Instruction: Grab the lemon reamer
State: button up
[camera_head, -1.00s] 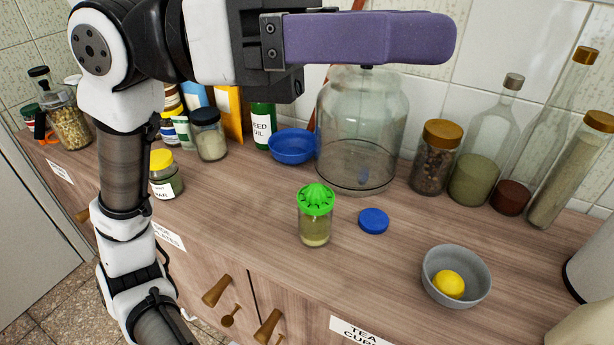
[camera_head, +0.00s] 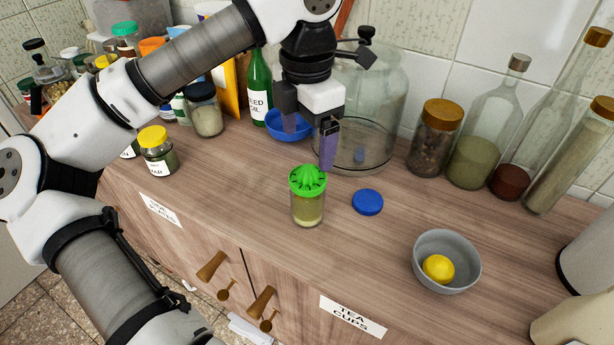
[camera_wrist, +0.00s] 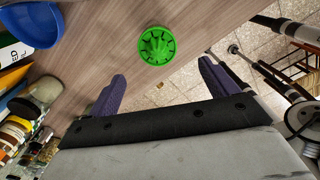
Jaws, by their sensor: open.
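The lemon reamer (camera_head: 308,180) is a bright green ribbed top sitting on a small glass jar (camera_head: 308,210) with pale liquid, near the counter's middle. In the wrist view the reamer (camera_wrist: 157,45) shows from above, beyond the fingertips and roughly midway between them. My gripper (camera_head: 308,148) points down with purple fingers, just above and behind the reamer in the head view. In the wrist view my gripper (camera_wrist: 160,75) is open with nothing between its fingers. No contact with the reamer is visible.
A blue lid (camera_head: 367,202) lies right of the jar. A grey bowl (camera_head: 447,285) holds a lemon (camera_head: 438,268). A large glass jar (camera_head: 385,110) and a blue bowl (camera_head: 283,128) stand behind my gripper. The counter left of the reamer (camera_head: 235,185) is clear.

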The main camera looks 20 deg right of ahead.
aim_at(309, 170)
notch_tip(309, 170, down, 3)
jog(key=shift+f, duration=0.1)
jog(key=shift+w+d+f+p, duration=0.15)
jog(key=shift+f+p, duration=0.35)
jog(key=shift+f, duration=0.85)
jog(key=shift+w+d+f+p, duration=0.15)
jog(key=shift+f+p, duration=0.35)
jog(key=shift+f, duration=0.85)
jog(key=shift+c, duration=0.5)
jog(key=c, duration=1)
